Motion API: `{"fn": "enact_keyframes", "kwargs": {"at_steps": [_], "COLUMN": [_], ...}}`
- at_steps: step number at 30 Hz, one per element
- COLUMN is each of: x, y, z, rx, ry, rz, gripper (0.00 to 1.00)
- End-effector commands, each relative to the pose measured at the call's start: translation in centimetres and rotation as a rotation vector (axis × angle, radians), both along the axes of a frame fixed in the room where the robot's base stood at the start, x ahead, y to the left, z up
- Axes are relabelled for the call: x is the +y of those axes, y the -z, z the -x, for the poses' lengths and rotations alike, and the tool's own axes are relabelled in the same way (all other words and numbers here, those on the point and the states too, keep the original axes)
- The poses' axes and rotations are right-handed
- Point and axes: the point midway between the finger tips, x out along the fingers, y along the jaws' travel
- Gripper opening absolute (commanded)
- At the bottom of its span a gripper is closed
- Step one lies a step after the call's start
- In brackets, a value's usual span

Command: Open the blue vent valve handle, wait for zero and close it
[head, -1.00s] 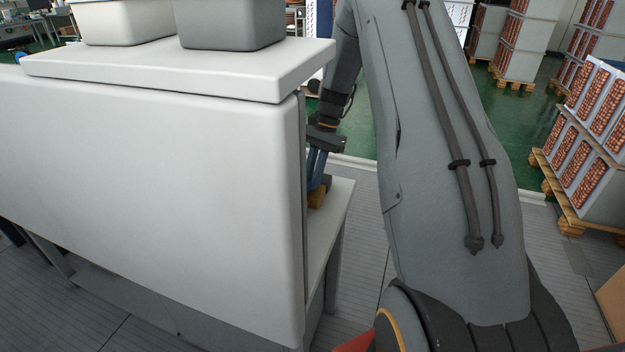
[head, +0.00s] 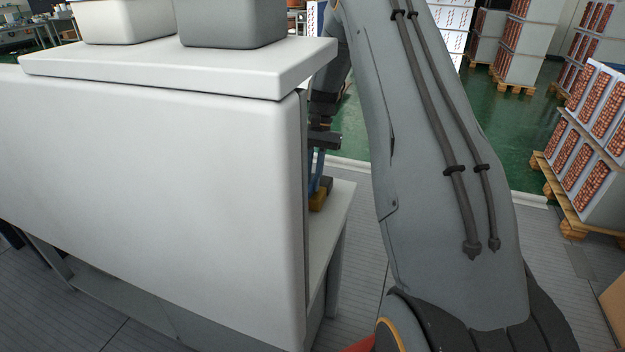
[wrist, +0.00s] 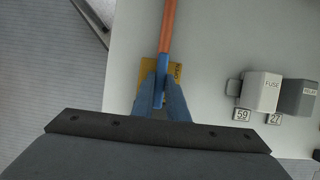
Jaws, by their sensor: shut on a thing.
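In the wrist view the blue vent valve handle (wrist: 159,94) lies between the two blue fingers of my gripper (wrist: 161,88). My gripper is shut on it. A copper-coloured pipe (wrist: 168,28) runs up the picture from the handle. A yellow plate (wrist: 176,70) with dark lettering, partly covered by the fingers, lies behind the handle. In the head view my gripper (head: 317,170) is partly hidden by the white cabinet edge, and the handle cannot be made out there. No gauge reading is visible.
A white cabinet panel (head: 150,190) blocks much of the head view. A light bench top (head: 335,215) shows beyond its edge. A fuse box (wrist: 261,91), a grey box (wrist: 298,98) and tags 59 (wrist: 242,115) and 27 (wrist: 274,119) are to the right of my gripper.

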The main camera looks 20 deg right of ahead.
Motion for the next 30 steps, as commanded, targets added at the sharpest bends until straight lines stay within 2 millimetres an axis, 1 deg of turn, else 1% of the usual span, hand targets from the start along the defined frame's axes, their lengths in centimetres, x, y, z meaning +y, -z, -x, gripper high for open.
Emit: {"fn": "enact_keyframes", "kwargs": {"at_steps": [4,5,6,8,16,19,23,30], "x": [0.0,0.0,0.0,0.0,0.0,-0.1,-0.6,-1.6], "y": [-0.1,-0.1,-0.1,-0.1,-0.1,-0.4,-1.8,-5.4], "z": [0.0,0.0,-0.1,0.0,0.0,-0.2,-0.7,-1.7], "rx": [-0.001,-0.001,-0.001,-0.001,-0.001,-0.002,-0.004,-0.003], "ry": [-0.002,-0.002,-0.002,-0.001,0.0,0.0,0.001,0.002], "rz": [0.0,0.0,0.0,0.0,0.001,0.001,0.001,0.001], "gripper": [0.0,0.15,0.22,0.32,0.32,0.32,0.32,0.32]}}
